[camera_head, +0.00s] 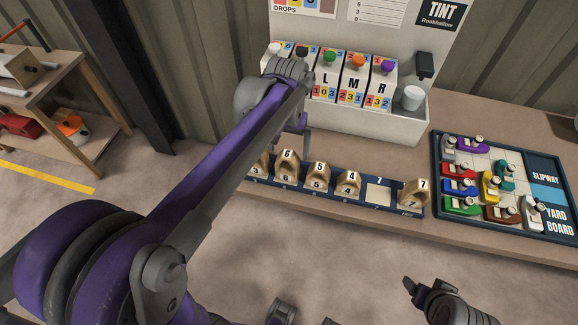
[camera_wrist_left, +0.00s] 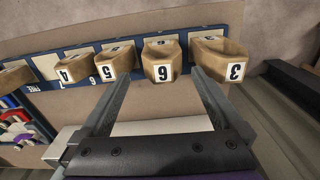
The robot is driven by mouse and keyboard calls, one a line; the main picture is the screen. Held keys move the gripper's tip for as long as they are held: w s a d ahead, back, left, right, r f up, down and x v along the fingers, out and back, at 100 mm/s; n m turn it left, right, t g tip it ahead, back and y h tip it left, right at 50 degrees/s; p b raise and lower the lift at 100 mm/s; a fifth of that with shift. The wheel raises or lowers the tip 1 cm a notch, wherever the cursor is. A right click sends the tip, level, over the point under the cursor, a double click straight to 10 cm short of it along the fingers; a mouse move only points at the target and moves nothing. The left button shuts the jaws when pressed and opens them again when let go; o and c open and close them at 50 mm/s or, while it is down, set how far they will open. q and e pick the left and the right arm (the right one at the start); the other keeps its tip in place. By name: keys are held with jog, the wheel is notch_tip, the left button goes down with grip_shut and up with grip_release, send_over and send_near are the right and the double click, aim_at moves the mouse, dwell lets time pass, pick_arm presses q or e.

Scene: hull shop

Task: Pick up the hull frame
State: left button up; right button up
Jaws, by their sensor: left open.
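Several wooden hull frames stand in a dark blue rack (camera_head: 345,198) along the bench's front edge. From left to right in the head view they are the 3 frame (camera_head: 259,165), the 6 frame (camera_head: 288,168), the 5 frame (camera_head: 319,178), the 4 frame (camera_head: 348,184) and an end frame (camera_head: 413,193). My left gripper (camera_head: 304,128) is open and empty above the rack's left part, partly hidden by my arm. In the left wrist view its fingers point towards the 6 frame (camera_wrist_left: 161,62), one tip on each side. My right gripper (camera_head: 424,285) is low on the right, away from the rack.
One rack slot (camera_head: 378,193) holds no frame. A panel with several coloured paint dispensers (camera_head: 345,80) stands behind the rack. A board with coloured boat pieces (camera_head: 508,226) lies at right. A shelf table (camera_head: 62,78) stands at far left.

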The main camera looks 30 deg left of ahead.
aim_at(287, 152)
pick_arm(q)
jog(key=shift+w+a, duration=0.25)
jog(key=shift+w, duration=0.15)
notch_tip(287, 152, down, 5)
jog(key=shift+a+r, duration=0.1)
jog(key=shift+r, duration=0.05)
jog(key=shift+s+f+b, duration=0.15)
jog(key=shift+f, duration=1.4)
jog(key=shift+s+f+b, duration=0.1)
jog(key=shift+f+b, duration=0.05)
jog(key=shift+f, duration=1.35)
jog(key=c, duration=1.3)
jog(key=shift+r, duration=0.15)
